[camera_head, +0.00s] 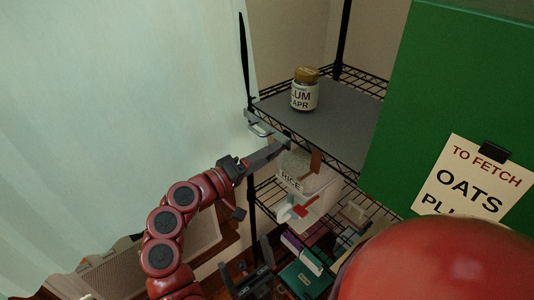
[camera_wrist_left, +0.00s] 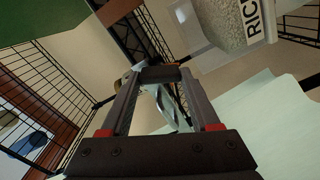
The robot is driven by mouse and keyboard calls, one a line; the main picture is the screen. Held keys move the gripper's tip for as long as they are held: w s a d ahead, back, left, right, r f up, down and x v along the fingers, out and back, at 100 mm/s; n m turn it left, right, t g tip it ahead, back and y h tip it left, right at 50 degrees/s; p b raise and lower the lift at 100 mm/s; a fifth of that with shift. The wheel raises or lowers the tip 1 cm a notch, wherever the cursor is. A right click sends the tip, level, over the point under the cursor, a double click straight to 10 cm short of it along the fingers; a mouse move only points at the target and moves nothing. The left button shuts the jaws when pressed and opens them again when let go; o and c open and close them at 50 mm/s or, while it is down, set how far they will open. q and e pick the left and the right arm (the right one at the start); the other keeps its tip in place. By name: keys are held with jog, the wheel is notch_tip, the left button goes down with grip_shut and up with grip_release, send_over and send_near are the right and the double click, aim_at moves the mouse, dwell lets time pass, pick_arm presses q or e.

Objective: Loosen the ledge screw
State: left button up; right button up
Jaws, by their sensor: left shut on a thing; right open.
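My left gripper (camera_head: 283,146) reaches in from the left to the front edge of the upper shelf (camera_head: 335,112). It is shut at the shelf edge on a small part, which I take to be the ledge screw; the fingers mostly hide it. In the left wrist view the fingertips (camera_wrist_left: 160,74) come close together with a dark piece between them. A silvery metal piece (camera_wrist_left: 168,108) shows between the fingers; a silvery bracket (camera_head: 260,126) also shows at the shelf corner in the head view. My right gripper (camera_head: 251,281) is low in the head view, open, its fingers apart.
A rice container (camera_head: 291,172) is just below my left gripper. A green board (camera_head: 455,85) with a note (camera_head: 468,182) blocks the right. Books (camera_head: 303,278) lie below. A pale curtain (camera_head: 110,100) hangs at left.

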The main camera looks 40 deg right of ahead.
pick_arm(q)
jog(key=n+p, duration=0.3)
jog(key=n, duration=0.4)
jog(key=n+p, duration=0.3)
jog(key=n, duration=0.5)
jog(key=n+p, duration=0.3)
jog(key=n, duration=0.4)
jog(key=shift+s+f+n+p, duration=0.1)
jog(key=shift+f+n+p, duration=0.15)
jog(key=shift+n+p, duration=0.15)
jog(key=o, duration=1.4)
jog(key=shift+c, duration=0.2)
